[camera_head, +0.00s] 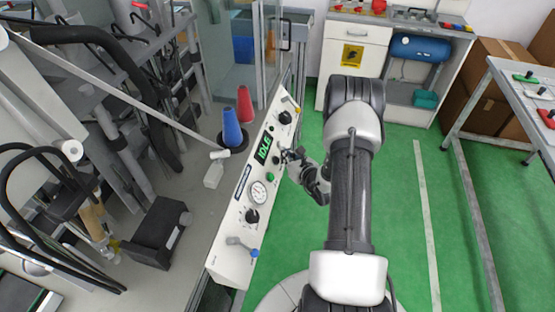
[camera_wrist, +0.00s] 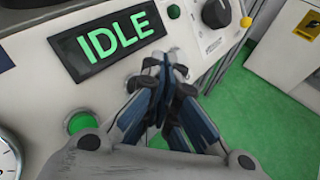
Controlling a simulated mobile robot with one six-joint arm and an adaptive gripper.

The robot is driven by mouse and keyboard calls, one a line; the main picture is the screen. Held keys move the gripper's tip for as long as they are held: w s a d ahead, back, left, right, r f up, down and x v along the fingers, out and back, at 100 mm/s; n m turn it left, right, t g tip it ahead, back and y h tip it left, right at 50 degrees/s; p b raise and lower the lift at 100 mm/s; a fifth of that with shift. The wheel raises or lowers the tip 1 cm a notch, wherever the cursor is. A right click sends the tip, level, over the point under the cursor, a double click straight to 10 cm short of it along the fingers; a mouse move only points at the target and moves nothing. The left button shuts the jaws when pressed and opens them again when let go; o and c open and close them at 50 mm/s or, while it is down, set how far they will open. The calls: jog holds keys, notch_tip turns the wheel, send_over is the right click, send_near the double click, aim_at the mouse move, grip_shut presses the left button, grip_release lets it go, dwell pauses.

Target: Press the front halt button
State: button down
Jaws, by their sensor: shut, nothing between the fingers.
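The white control panel (camera_head: 232,215) slopes along the machine's front edge. Its display (camera_head: 264,148) reads IDLE in green and also fills the upper left of the wrist view (camera_wrist: 107,37). A round green button (camera_head: 270,177) sits below the display; it shows in the wrist view (camera_wrist: 80,123) left of the fingers. My gripper (camera_head: 287,155) is shut and empty, its tips at the panel beside the display. In the wrist view the fingertips (camera_wrist: 165,68) cover part of the panel; whether they touch it is unclear. No button marked as halt is readable; one may be hidden behind the fingers.
The panel also carries a gauge (camera_head: 258,192) and a blue-tipped lever (camera_head: 243,244). Red (camera_head: 244,104) and blue (camera_head: 232,128) cones stand behind it.

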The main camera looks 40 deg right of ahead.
jog(key=s+d+r+p, duration=0.2)
jog(key=s+r, duration=0.1)
jog(key=shift+d+r, duration=0.15)
jog(key=shift+d, duration=0.1)
jog(key=shift+w, duration=0.1)
dwell(0.9)
